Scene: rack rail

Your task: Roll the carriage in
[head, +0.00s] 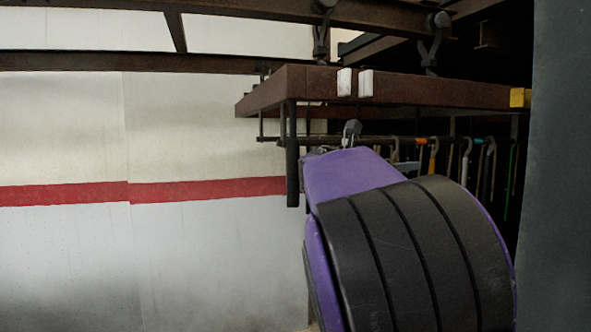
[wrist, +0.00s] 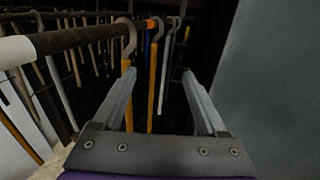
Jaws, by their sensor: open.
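What looks like the carriage is a brown beam frame (head: 300,88), hung from dark trolleys on overhead rails in the head view. It has two white marks on its near face and a yellow block (head: 520,97) at its right end. A dark vertical bar (head: 292,155) hangs from its left end. Below it runs a rod (head: 385,139) with hooked, colored sticks; the rod also shows in the wrist view (wrist: 75,38). My gripper (wrist: 158,76) is open, with hooked sticks visible between and beyond its fingers. In the head view my purple and black arm mostly hides it.
A grey upright surface (head: 560,170) closes off the right side; it also shows in the wrist view (wrist: 275,90). A pale wall (head: 70,110) with a red stripe stands at left. Overhead beams (head: 130,60) cross above. The space left of the frame looks clear.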

